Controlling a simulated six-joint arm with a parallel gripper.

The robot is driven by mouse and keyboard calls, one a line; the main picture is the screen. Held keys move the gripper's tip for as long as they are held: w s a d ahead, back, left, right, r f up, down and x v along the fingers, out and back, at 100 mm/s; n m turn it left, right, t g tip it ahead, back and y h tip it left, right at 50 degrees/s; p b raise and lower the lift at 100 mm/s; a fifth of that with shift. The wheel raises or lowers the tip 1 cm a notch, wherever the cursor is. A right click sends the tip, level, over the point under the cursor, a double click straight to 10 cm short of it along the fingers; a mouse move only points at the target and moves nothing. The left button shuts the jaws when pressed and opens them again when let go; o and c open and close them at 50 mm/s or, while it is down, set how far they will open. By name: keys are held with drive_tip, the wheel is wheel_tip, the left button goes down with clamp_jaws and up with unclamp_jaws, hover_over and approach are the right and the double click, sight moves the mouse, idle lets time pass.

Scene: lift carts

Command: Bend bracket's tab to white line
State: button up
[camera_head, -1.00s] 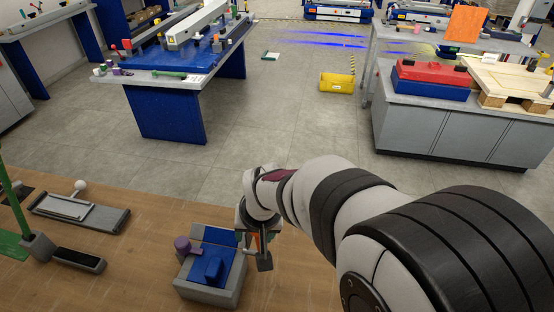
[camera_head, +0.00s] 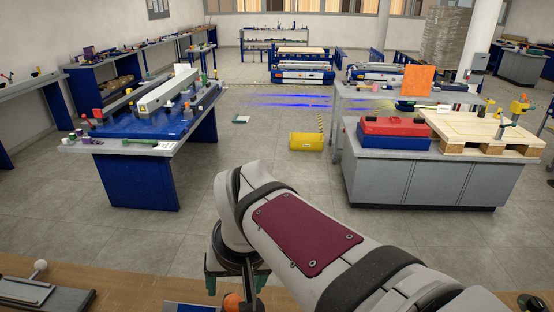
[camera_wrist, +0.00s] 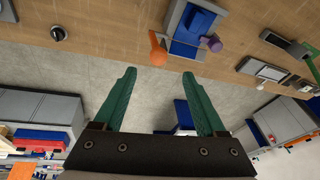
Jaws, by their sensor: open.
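A blue bracket (camera_wrist: 198,18) sits on a grey block (camera_wrist: 183,50) on the wooden bench, upper middle of the wrist view. A purple knob (camera_wrist: 212,43) and an orange knob (camera_wrist: 157,50) stick out at the block's sides. No white line can be made out. My gripper (camera_wrist: 159,73) is open and empty, its green fingers apart, with floor behind most of them. Their tips point towards the block without touching it. The gripper also shows in the head view (camera_head: 237,278), partly hidden by my arm.
The wooden bench (camera_head: 128,285) runs along the front; a grey device with a white ball knob (camera_head: 40,266) lies at its left.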

drive_tip(key=shift+s+d+r, duration=0.15)
drive_tip(key=shift+s+r, duration=0.05)
drive_tip(key=shift+r, duration=0.4)
drive_tip(key=shift+w, duration=0.15)
drive_tip(key=shift+c, duration=0.8)
drive_tip(key=w+m, duration=0.1)
drive_tip(key=w, duration=0.1)
drive_tip(key=w+r+m+h, duration=0.1)
drive_tip(key=w+m, duration=0.1)
drive_tip(key=w, duration=0.1)
drive_tip(key=w+r+m+g, duration=0.1)
drive_tip(key=w, duration=0.2)
drive_tip(key=shift+w+a+r+m+h, duration=0.15)
drive_tip(key=shift+w+a+m+h, duration=0.05)
drive_tip(key=shift+w+m+h, duration=0.1)
drive_tip(key=c, duration=1)
wheel_tip(320, 180, down, 9)
drive_tip(key=w, duration=0.1)
drive_tip(key=shift+a+f, duration=0.2)
drive_tip(key=s, duration=0.1)
drive_tip(key=s+f, duration=0.1)
drive_tip(key=s+a, duration=0.1)
drive_tip(key=shift+s+f, duration=0.3)
